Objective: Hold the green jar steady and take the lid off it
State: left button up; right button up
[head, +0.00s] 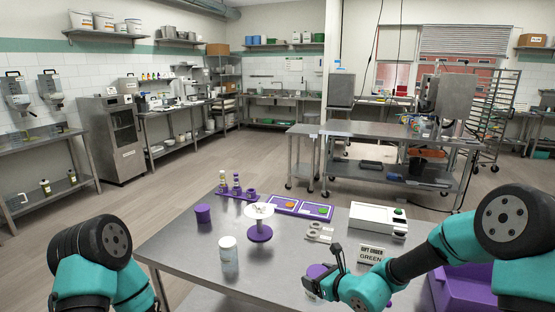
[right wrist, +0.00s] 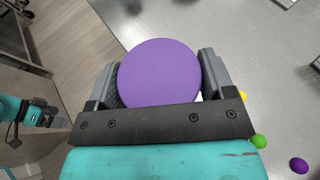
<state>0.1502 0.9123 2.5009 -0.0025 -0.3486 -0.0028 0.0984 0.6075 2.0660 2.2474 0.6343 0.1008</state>
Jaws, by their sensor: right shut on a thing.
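A round purple lid (right wrist: 160,72) fills the space between the fingers of my right gripper (right wrist: 160,80) in the right wrist view, and the gripper is shut on it. In the head view the purple lid (head: 316,270) shows beside my right gripper (head: 322,282) near the table's front edge. Whatever is under the lid is mostly hidden, so I cannot tell the jar's colour or whether lid and jar are apart.
A pale jar (head: 228,254) stands left on the steel table (head: 185,250). Behind it are a purple-based stand (head: 260,232), purple trays (head: 302,208) and a white box (head: 378,220). Loose green (right wrist: 258,141) and purple (right wrist: 299,166) pieces show right of the gripper.

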jog(key=s+d+m+t+h, duration=0.1)
jog(key=d+m+h, duration=0.3)
jog(key=d, duration=0.5)
jog(key=shift+f+t, duration=0.3)
jog(key=shift+t, duration=0.2)
jog(key=shift+s, duration=0.1)
jog(key=s+a+r+n+g+y, duration=0.2)
jog(key=s+a+n+y, duration=0.2)
jog(key=a, duration=0.7)
jog(key=shift+s+a+r+n+y, duration=0.3)
jog(key=shift+s+a, duration=0.05)
jog(key=shift+s, duration=0.25)
jog(key=c, duration=0.5)
jog(key=shift+o, duration=0.2)
jog(key=shift+g, duration=0.3)
